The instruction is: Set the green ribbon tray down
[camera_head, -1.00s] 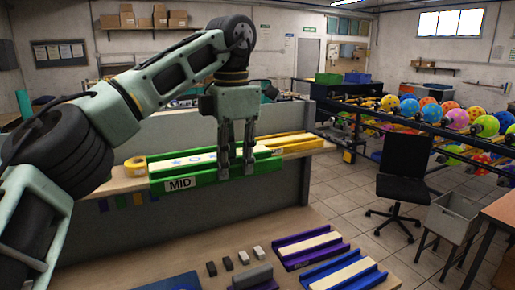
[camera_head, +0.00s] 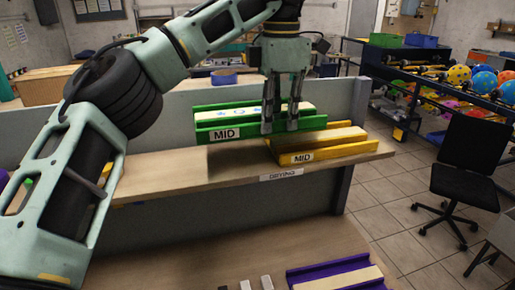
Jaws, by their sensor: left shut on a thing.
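The green ribbon tray (camera_head: 222,124) has a white "MID" label on its front and carries a white ribbon with blue-green prints. My left gripper (camera_head: 280,128) points down over its right half, with its fingers shut on the tray. The tray is level, over the back part of the wooden shelf (camera_head: 190,176) marked "DRYING". I cannot tell whether its underside touches the shelf. A yellow tray (camera_head: 309,157), also labelled "MID", lies on the shelf just right of and in front of the green one. My right gripper is not in view.
The shelf's left stretch is bare. Below, a purple tray (camera_head: 335,275) and small blocks (camera_head: 266,282) lie on the lower table. A black chair (camera_head: 466,165) stands on the floor at right.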

